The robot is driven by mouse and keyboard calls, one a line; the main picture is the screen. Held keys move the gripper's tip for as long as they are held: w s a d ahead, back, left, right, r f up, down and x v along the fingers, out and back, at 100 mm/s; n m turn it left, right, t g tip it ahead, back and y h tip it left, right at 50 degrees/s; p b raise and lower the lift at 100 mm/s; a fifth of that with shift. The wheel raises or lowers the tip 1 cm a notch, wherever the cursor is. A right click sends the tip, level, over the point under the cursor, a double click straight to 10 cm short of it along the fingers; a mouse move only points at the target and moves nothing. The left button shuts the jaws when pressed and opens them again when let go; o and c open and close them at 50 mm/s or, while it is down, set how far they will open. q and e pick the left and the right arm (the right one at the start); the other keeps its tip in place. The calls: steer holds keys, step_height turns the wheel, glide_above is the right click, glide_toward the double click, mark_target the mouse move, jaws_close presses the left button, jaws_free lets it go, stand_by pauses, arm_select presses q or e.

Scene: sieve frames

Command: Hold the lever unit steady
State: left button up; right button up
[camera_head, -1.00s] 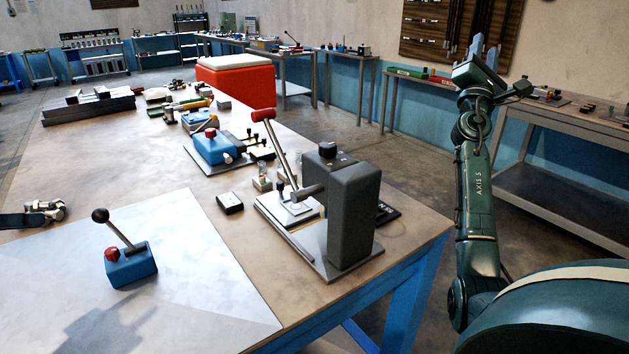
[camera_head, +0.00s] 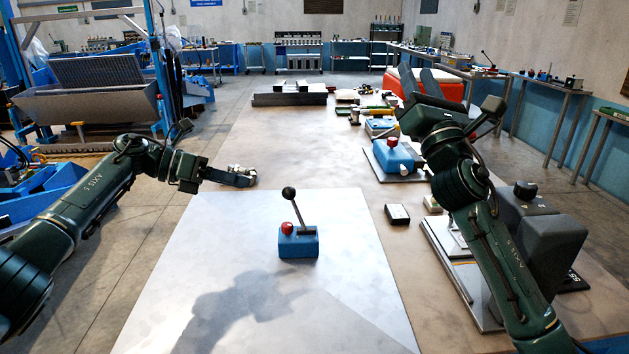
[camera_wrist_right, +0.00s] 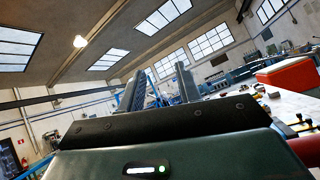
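The lever unit is a blue block (camera_head: 299,243) with a tilted lever, a black ball knob and a red button. It stands upright on the pale sheet (camera_head: 190,290) on the table. My left gripper (camera_head: 246,177) is low over the table, behind and left of the lever unit and apart from it; its finger gap is not clear. My right gripper (camera_head: 415,72) is raised, pointing up, well right of the lever unit, its fingers apart and empty. The right wrist view also shows that gripper (camera_wrist_right: 159,70) with a gap between its fingers; the lever unit is not seen there.
A dark grey machine (camera_head: 545,240) stands at the table's right, partly behind my right arm. A second blue unit (camera_head: 397,158) with a red knob and a small black box (camera_head: 397,214) lie right of the sheet. Dark metal bars (camera_head: 290,98) lie at the far end.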

steer(key=w+a+f+n+g+y, duration=0.15)
steer(key=a+f+n+g, duration=0.3)
steer(key=a+f, duration=0.65)
steer(key=n+g, duration=0.4)
steer(key=n, duration=0.1)
glide_toward(298, 214)
steer(key=shift+m+t+y, duration=0.25)
steer(key=x, duration=0.4)
steer(key=shift+w+f, duration=0.35)
steer(key=shift+f, duration=0.05)
steer(key=x, duration=0.5)
steer(key=shift+w+r, duration=0.15)
steer(key=shift+w, duration=0.1)
steer(key=shift+x, duration=1)
steer(key=shift+c, duration=0.5)
jaws_close()
